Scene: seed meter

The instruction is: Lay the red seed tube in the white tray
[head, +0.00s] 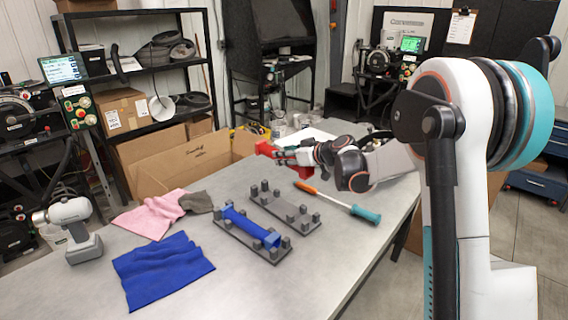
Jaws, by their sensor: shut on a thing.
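The red seed tube (265,149) is at the far end of the table, at the tip of my arm. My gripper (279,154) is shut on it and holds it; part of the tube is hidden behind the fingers. A white flat shape (304,136), which looks like the white tray, lies at the table's far edge just behind my gripper. My gripper and wrist hide much of it. The tube appears to the left of and nearer than the white shape; I cannot tell its height above the table.
A grey cradle (222,238) holds a blue tube (250,227); an empty grey cradle (284,208) stands beside it. A tool (335,201) with orange and teal ends lies right. Blue (162,268) and pink (152,214) cloths and a drill (73,228) are left. The front table is clear.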

